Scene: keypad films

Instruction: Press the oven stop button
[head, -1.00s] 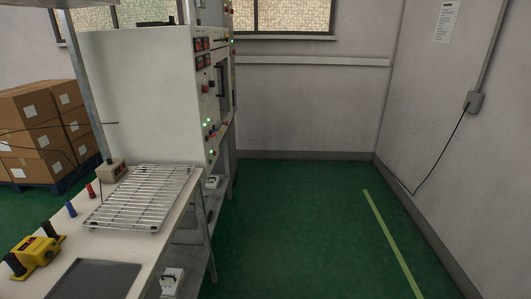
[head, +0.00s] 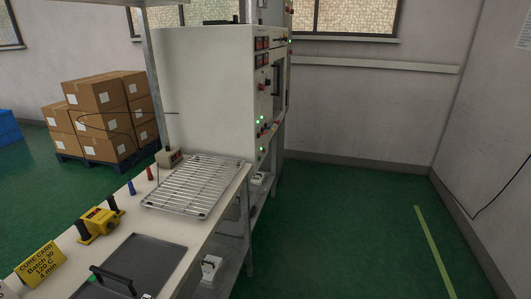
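The oven (head: 205,90) is a large white cabinet at the far end of the bench. Its control panel (head: 263,85) faces right and shows at a steep angle, with red displays, several small red and dark buttons and green lights. I cannot tell which button is the stop button. Neither of my grippers is in view.
The white bench (head: 150,222) runs along the left, with a wire rack (head: 190,185), a yellow device (head: 100,222), a dark tray (head: 140,262) and a yellow cure card (head: 40,262). Boxes (head: 105,110) stand on a pallet behind. Green floor (head: 340,230) is clear to the right.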

